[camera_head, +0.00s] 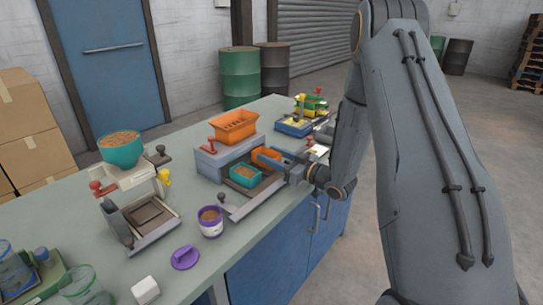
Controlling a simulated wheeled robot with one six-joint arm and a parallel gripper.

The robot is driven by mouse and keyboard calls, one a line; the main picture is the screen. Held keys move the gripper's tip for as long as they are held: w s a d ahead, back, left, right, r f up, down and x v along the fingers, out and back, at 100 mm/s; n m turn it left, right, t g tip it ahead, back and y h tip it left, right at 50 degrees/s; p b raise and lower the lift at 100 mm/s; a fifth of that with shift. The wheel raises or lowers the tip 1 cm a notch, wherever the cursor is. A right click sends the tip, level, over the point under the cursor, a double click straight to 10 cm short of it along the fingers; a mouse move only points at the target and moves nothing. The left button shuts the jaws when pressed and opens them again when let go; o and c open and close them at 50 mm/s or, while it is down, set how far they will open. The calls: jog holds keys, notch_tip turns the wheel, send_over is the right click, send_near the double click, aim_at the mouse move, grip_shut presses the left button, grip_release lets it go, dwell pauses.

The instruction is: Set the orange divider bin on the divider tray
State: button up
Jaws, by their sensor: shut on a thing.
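The small orange divider bin (268,153) is at my gripper (267,160), which is shut on it. The bin is over or at the far right part of the divider tray (264,191), a dark tray with a pale edge. A gripper finger covers part of the bin, and I cannot tell whether its base touches the tray. A teal bin (245,175) with brown contents stands on the tray, to the left of the orange bin. The rest of my gripper reaches in from the right.
A grey machine with a larger orange hopper (233,126) stands behind the tray. A purple-banded cup (210,221), a purple lid (185,257) and a white block (145,289) stand in front left. A weighing stand with a teal bowl (121,149) is further left.

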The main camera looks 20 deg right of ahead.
jog(key=shift+f+b, duration=0.3)
jog(key=shift+f, duration=0.45)
dwell(1.3)
jog(key=o, duration=1.1)
jog(key=shift+o, duration=0.6)
jog(key=o, duration=0.3)
jog(key=shift+r, duration=0.1)
notch_tip(320, 180, up, 8)
jog(key=p, duration=0.5)
